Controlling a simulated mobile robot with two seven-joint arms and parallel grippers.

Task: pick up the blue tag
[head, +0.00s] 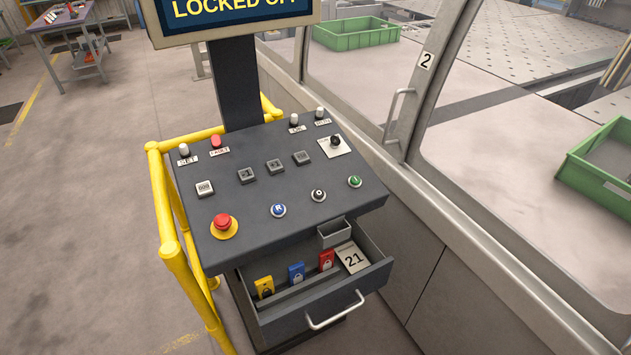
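The blue tag (296,272) stands in the open drawer (324,301) under the control panel. It is between a yellow tag (264,287) on its left and a red tag (326,260) on its right. Each tag shows a dark padlock mark. The tags seem to stand upright in a row behind a dark divider, and their lower parts are hidden. Neither of my grippers is in the head view, and nothing is touching the tag.
A card marked 21 (353,258) and a small grey box (334,233) are at the drawer's right. The control panel (260,185) overhangs the drawer's back. A yellow rail (172,250) stands left; a glazed machine wall (470,235) runs along the right. Floor at left is clear.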

